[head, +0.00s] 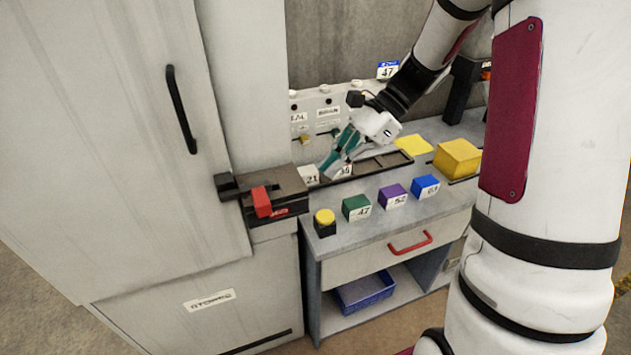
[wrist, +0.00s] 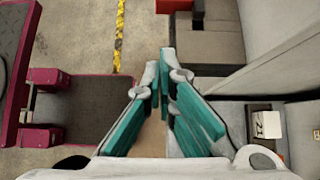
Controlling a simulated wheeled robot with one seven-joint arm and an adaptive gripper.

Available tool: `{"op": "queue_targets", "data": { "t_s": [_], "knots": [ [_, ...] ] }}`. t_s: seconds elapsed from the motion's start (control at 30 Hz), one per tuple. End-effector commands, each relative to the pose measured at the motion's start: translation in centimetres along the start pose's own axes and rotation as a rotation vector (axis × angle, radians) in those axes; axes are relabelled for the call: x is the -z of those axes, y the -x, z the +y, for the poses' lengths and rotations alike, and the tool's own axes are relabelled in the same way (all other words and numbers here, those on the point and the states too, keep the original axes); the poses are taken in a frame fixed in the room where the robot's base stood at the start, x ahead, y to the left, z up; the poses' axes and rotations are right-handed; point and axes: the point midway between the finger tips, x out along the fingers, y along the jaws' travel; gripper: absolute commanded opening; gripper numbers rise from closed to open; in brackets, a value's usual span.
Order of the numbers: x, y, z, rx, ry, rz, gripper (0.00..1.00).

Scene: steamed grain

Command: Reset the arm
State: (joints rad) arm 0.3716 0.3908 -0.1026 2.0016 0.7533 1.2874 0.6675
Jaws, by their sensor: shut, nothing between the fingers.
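My gripper (head: 329,168) with teal finger pads is above the back of the grey counter (head: 320,243), near two white numbered blocks in a dark tray. In the wrist view, the fingertips (wrist: 164,55) are together with nothing between them. The left white block (head: 309,175) reads 21. The other white block (head: 343,171) is partly hidden by my gripper. A white block marked with a number also shows in the wrist view (wrist: 267,125), at the right.
Green (head: 356,207), purple (head: 393,196) and blue (head: 425,186) numbered blocks line the counter's front, beside a yellow button (head: 324,217). A yellow block (head: 457,158) stands at the right. A tall cabinet (head: 120,130) with a black handle borders the left. A blue basket (head: 364,291) sits below.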

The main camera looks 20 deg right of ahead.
Motion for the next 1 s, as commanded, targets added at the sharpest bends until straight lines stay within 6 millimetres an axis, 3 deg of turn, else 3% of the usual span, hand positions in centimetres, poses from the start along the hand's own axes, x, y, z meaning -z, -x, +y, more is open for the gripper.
{"op": "queue_targets", "data": {
  "t_s": [0.2,0.77,1.0],
  "knots": [
    [0.1,1.5,0.0,0.001,-0.001,0.0,0.0],
    [-0.1,1.6,0.1,0.0,0.006,0.004,0.0],
    [-3.5,2.3,2.8,-0.024,0.229,0.129,0.0]
  ]
}}
